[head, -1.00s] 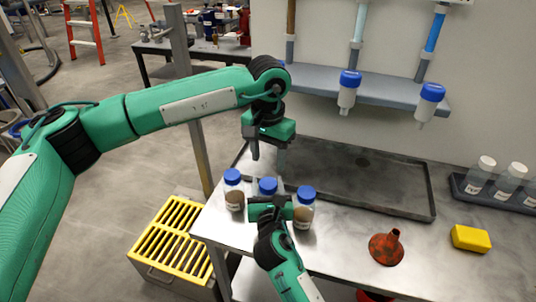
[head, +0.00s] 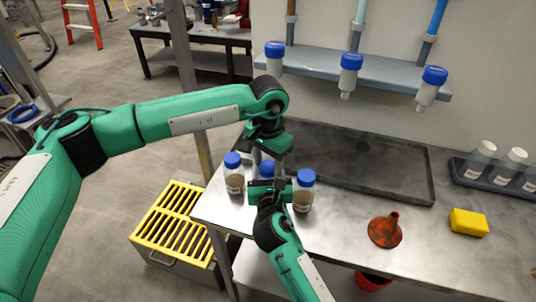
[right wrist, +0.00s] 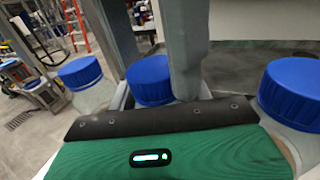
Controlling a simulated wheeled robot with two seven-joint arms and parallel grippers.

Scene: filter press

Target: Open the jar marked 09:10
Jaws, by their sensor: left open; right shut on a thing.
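Three clear jars with blue lids and brown contents stand at the table's left end: a left jar (head: 234,178), a middle jar (head: 266,167) and a right jar (head: 304,193). I cannot read the times on their labels. My right gripper (head: 268,184) is shut on the middle jar's body, hiding most of it. The middle jar's blue lid (right wrist: 150,80) is on. My left gripper (head: 266,156) is open, pointing down just above and behind that lid. One grey left finger (right wrist: 187,50) overlaps the lid's right side in the right wrist view; I cannot tell if it touches.
The other two jars stand close on either side. A dark tray (head: 400,195) lies behind. An orange funnel (head: 385,230) and a yellow block (head: 468,222) are to the right. Blue-capped bottles hang at the wall shelf (head: 390,80), and a rack (head: 485,182) holds white-capped bottles.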

